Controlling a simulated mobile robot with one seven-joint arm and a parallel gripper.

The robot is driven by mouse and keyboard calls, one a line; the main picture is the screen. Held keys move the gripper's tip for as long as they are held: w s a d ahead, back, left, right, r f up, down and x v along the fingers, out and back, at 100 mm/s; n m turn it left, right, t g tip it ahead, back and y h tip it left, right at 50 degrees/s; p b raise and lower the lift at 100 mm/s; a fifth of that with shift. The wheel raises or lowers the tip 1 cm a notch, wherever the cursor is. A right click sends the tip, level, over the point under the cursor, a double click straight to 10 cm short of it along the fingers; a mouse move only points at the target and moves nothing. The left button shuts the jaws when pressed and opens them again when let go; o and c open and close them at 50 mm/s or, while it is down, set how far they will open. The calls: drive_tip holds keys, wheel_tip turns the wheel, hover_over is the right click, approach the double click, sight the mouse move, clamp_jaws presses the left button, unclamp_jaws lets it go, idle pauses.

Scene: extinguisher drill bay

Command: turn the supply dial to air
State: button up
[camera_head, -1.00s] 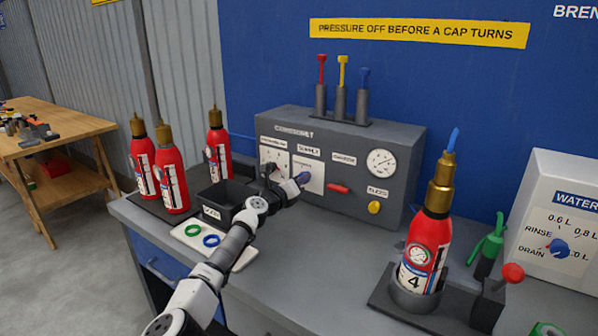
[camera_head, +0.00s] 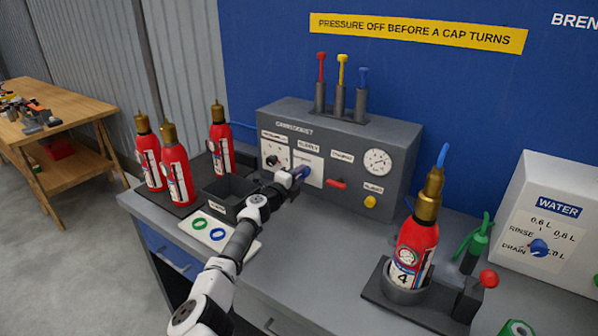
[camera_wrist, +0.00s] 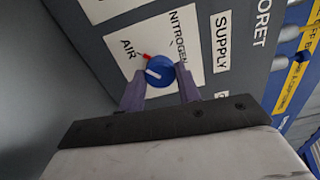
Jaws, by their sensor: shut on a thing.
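The supply dial (camera_wrist: 160,70) is a round blue knob on a white plate (camera_wrist: 113,11) with the words AIR and NITROGEN, beside a SUPPLY label (camera_wrist: 222,40). It has a white bar and a red mark at its upper-left edge, on the side towards AIR. My gripper (camera_wrist: 159,77) is shut on the dial, one finger on each side. In the head view my gripper (camera_head: 291,178) reaches the front of the grey panel (camera_head: 330,145) and partly hides the dial's plate.
A red lever (camera_head: 337,183), a yellow button (camera_head: 370,201) and a gauge (camera_head: 377,162) are right of the dial. A black bin (camera_head: 225,193) and a tray with rings (camera_head: 203,240) lie near my arm. A red extinguisher (camera_head: 413,250) stands to the right.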

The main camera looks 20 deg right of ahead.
drive_tip(key=shift+n+p, duration=0.3)
drive_tip(key=shift+n, duration=0.3)
drive_tip(key=o, duration=1)
drive_tip(key=shift+c, duration=0.2)
drive_tip(key=b+v, duration=0.1)
drive_tip(key=v, duration=1.2)
drive_tip(key=shift+s+a, duration=0.25)
drive_tip(key=shift+a, duration=0.05)
